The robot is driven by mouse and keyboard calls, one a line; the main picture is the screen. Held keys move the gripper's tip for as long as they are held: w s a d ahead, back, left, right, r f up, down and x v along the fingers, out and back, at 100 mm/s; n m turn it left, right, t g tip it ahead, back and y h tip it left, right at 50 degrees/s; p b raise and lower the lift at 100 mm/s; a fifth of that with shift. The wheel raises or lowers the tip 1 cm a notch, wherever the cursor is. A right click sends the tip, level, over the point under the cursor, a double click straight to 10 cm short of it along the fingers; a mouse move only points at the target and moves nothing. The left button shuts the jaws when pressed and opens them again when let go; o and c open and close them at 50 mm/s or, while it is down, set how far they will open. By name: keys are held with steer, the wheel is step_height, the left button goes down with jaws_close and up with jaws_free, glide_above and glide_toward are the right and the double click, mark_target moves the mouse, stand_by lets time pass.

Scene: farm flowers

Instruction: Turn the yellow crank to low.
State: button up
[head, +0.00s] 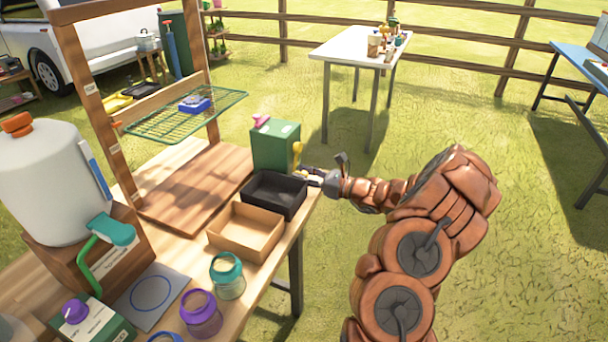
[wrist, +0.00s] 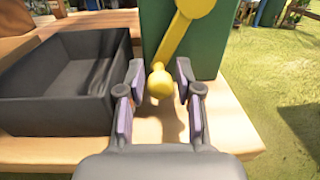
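The yellow crank (wrist: 177,45) is on the face of a green box (wrist: 157,14). Its hub is at the upper right and its arm slants down to a round knob between my fingers. In the head view the crank (head: 298,150) shows small on the right side of the green box (head: 272,147). My gripper (wrist: 160,98) is open, with one finger on each side of the knob and gaps visible beside it. In the head view my gripper (head: 312,176) is at the table edge by the box. No low marking is readable.
A black tray (wrist: 75,85) stands close left of my gripper, and a cardboard tray (head: 247,231) is in front of it. Jars, a white dispenser (head: 50,180) and a wooden frame stand farther left. Grass lies open to the right of the table.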

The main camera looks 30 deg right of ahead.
jaws_close()
stand_by(0.4)
steer(key=shift+w+d+f, duration=0.1)
steer(key=shift+f, duration=0.05)
